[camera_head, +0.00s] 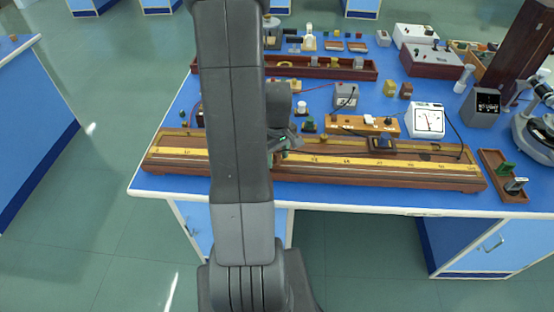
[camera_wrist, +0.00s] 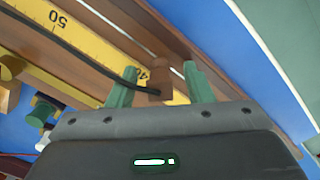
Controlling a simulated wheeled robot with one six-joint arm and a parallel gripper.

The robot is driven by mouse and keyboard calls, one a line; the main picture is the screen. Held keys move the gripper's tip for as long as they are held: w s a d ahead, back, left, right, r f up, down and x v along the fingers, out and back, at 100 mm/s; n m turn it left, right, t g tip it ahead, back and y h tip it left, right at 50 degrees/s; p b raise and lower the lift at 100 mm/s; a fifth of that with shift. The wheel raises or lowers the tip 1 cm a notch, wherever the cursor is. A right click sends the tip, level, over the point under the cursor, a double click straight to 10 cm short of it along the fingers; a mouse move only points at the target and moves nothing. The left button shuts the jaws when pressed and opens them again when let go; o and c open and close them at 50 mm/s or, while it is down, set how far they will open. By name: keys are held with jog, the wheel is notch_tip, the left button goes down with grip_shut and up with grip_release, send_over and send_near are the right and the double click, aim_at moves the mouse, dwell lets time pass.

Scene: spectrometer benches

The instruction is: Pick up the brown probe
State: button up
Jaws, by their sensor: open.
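The brown probe (camera_wrist: 159,88) shows in the wrist view as a small brown block over the yellow scale strip (camera_wrist: 72,31), near the 40 mark. A dark wire runs to it from the upper left. My gripper (camera_wrist: 160,70) is open, with one green finger on each side of the probe; I cannot tell whether either touches it. In the head view my gripper (camera_head: 283,145) is low over the long wooden scale board (camera_head: 420,173), partly hidden by my arm. The probe is hidden there.
Behind the board stand a wooden terminal block (camera_head: 350,124), a white meter (camera_head: 426,120) and a grey box (camera_head: 345,96). A small brown tray (camera_head: 492,164) lies at the right. The blue bench (camera_head: 150,183) has a narrow clear strip along its front edge.

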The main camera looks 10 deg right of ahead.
grip_shut()
